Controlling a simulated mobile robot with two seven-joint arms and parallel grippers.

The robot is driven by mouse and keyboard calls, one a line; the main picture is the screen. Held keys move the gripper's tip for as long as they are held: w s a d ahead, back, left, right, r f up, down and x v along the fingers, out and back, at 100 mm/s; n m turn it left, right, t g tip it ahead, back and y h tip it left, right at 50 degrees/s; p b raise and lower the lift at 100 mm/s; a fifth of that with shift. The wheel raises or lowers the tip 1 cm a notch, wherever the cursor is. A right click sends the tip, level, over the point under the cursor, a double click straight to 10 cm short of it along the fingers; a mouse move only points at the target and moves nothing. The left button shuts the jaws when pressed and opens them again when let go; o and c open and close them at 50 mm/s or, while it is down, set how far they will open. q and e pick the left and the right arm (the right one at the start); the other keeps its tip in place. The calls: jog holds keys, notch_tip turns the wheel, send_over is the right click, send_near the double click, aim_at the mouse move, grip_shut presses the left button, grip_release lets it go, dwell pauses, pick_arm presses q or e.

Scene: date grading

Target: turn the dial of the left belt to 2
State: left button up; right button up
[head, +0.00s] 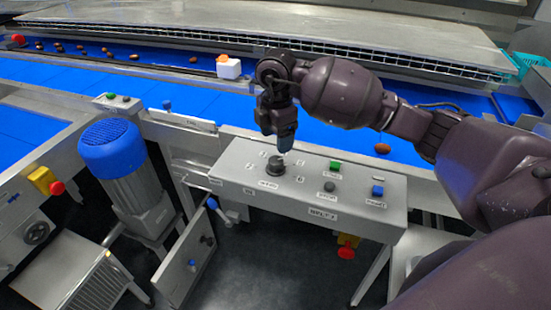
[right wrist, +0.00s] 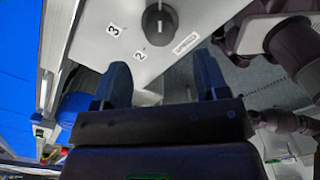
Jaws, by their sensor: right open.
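The dial (head: 275,165) is a dark round knob on the left part of a grey control panel (head: 228,163). In the right wrist view the dial (right wrist: 158,18) has a white mark pointing roughly down the picture. The printed numbers 3 (right wrist: 114,30) and 2 (right wrist: 140,54) stand beside it. My right gripper (head: 286,146) is above and just behind the dial in the head view. In the right wrist view its two fingers (right wrist: 162,72) are spread and empty, with the dial beyond them. They appear apart from the dial. My left gripper is not seen.
The panel also bears a green button (head: 335,165), a black button (head: 329,186) and a blue button (head: 377,190). A red knob (head: 346,252) sits below its front. A blue belt with dates (head: 382,148) runs behind. A blue-capped motor (head: 110,145) stands at left.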

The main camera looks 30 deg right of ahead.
aim_at(276, 160)
notch_tip(276, 160, down, 8)
jog(key=shift+r, duration=0.1)
jog(key=shift+c, duration=0.3)
jog(key=c, duration=0.9)
jog(key=shift+o, duration=0.2)
